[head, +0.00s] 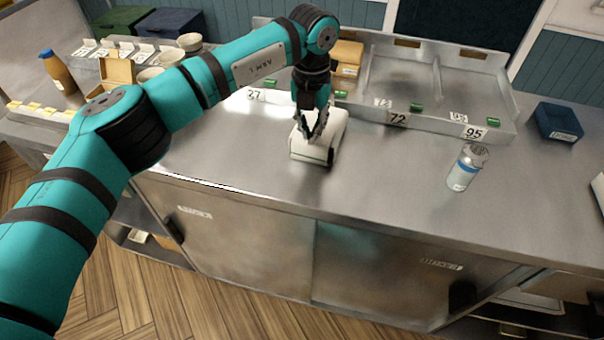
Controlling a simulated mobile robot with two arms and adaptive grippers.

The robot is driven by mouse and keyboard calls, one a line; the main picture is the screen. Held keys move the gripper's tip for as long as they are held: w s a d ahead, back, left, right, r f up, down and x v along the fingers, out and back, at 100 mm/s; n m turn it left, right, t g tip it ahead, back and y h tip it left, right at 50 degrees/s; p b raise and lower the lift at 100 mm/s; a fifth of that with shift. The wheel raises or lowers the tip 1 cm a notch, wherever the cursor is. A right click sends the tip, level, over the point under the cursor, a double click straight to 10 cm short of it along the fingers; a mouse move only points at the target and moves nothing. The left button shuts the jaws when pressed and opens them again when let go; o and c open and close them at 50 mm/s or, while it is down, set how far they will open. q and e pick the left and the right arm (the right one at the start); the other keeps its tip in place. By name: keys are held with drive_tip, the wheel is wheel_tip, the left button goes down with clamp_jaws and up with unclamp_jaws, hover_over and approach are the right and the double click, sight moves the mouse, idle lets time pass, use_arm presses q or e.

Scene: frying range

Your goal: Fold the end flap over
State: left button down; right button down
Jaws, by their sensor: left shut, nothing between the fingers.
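The gripper hides part of the top, so I cannot make out the end flap clearly. My right gripper is not in view.
A divided steel tray (440,80) with numbered labels lies behind the box, holding a tan box (347,55). The counter (400,180) in front is clear.

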use_arm(q)
wheel_tip(320, 180, up, 7)
drive_tip(key=p, duration=0.3)
idle(0.5)
